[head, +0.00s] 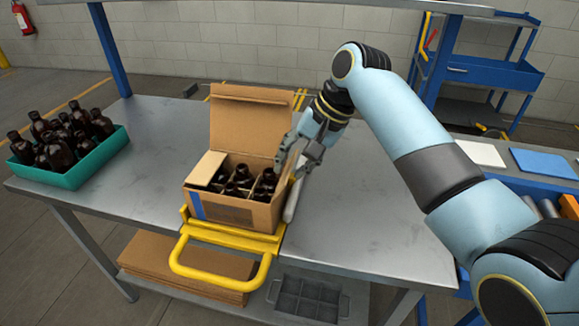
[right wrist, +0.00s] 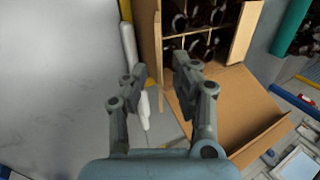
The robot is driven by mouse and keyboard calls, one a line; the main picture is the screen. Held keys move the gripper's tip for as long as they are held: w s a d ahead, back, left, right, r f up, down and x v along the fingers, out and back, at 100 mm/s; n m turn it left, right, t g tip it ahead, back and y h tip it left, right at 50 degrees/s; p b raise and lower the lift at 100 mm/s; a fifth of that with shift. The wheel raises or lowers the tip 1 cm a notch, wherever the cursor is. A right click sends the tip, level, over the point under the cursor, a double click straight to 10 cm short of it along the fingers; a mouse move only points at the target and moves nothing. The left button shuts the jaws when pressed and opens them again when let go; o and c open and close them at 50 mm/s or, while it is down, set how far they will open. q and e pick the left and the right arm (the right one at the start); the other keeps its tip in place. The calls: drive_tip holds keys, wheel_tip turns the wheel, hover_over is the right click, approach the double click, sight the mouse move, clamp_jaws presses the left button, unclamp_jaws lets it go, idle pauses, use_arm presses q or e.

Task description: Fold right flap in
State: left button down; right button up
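An open cardboard box (head: 235,212) holds dark amber bottles (head: 266,184) between dividers. Its back flap (head: 250,122) stands up and its left flap (head: 207,168) lies inward over the left side. The right flap (head: 289,168) stands up, partly hidden by my right gripper (head: 300,158). In the right wrist view the right flap (right wrist: 148,45) shows nearly edge-on, in line with the gap between the fingers. My right gripper (right wrist: 158,84) is open there; whether a finger touches the flap is unclear. My left gripper is out of view.
The box sits in a yellow fixture (head: 224,262) at the grey table's (head: 365,215) front edge. A pale rounded part (head: 292,203) stands close to the box's right side. A teal tray (head: 75,172) of bottles stands left.

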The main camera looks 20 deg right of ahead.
drive_tip(key=shift+x, duration=0.95)
drive_tip(key=shift+c, duration=0.4)
clamp_jaws()
drive_tip(key=shift+r+p, duration=0.1)
drive_tip(key=shift+p, duration=0.2)
